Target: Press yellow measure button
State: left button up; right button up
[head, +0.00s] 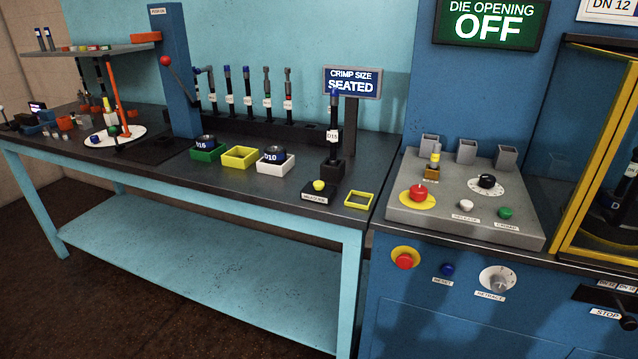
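The yellow measure button (319,185) is a small round dome on a dark box (318,195) with a white label in front. It sits near the front right corner of the workbench (210,190) in the head view. A dark upright hose piece labelled D15 (333,130) stands in a black holder just behind it. The sign above reads CRIMP SIZE SEATED (353,82). Nothing covers the button. Neither of my grippers shows in this view.
An empty yellow square frame (359,200) lies right of the button. Yellow (240,158), green (208,154) and white (275,166) trays stand to its left. The grey control panel (465,205) is at the right. A green sign reads DIE OPENING OFF (488,24).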

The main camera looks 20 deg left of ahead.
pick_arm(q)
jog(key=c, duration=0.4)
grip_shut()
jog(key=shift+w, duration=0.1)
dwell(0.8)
